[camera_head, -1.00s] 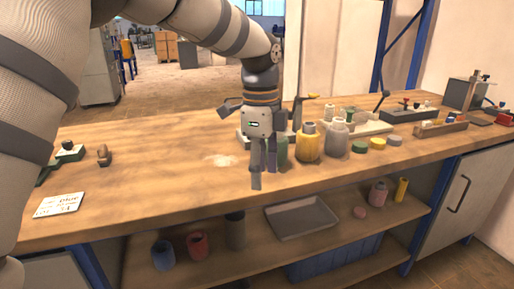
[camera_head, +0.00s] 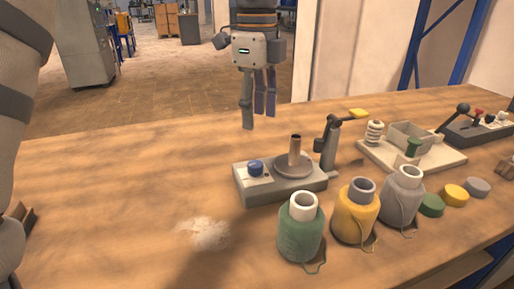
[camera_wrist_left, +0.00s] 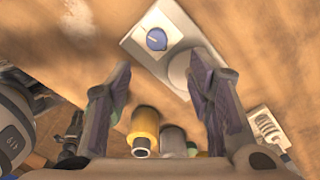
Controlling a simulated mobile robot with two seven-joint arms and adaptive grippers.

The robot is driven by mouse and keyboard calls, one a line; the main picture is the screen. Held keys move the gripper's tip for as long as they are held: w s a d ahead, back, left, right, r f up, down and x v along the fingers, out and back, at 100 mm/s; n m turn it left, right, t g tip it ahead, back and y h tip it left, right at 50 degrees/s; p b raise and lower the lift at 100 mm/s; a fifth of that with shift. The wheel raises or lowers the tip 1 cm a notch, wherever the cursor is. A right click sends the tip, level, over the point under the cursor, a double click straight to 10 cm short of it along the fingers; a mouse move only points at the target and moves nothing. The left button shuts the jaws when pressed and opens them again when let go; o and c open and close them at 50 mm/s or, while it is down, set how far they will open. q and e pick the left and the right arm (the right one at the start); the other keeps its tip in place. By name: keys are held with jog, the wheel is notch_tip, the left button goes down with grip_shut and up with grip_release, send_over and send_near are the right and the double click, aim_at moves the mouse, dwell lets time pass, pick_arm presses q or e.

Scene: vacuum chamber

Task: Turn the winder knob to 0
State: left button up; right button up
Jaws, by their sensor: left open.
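The winder (camera_head: 270,188) is a light grey box on the bench with a round turntable, an upright brown spindle and a blue knob (camera_head: 255,169) on its left part. The knob also shows in the left wrist view (camera_wrist_left: 156,39), with a pale pointer line on it; I cannot read any numbers. My left gripper (camera_head: 259,115) is open and empty, raised behind the winder in the head view, apart from it. In the left wrist view its fingers (camera_wrist_left: 163,85) are spread, with the knob beyond them near the top.
Green (camera_head: 301,228), yellow (camera_head: 355,212) and grey (camera_head: 402,195) wire spools stand in front and right of the winder. A black arm with a yellow tip (camera_head: 331,140) rises beside it. The bench's left part is mostly clear, with a pale powdery patch (camera_head: 207,233).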

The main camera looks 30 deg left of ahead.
aim_at(257, 164)
pick_arm(q)
jog(key=f, duration=1.1)
jog(key=shift+s+d+f, duration=0.15)
jog(key=shift+s, duration=0.1)
grip_shut()
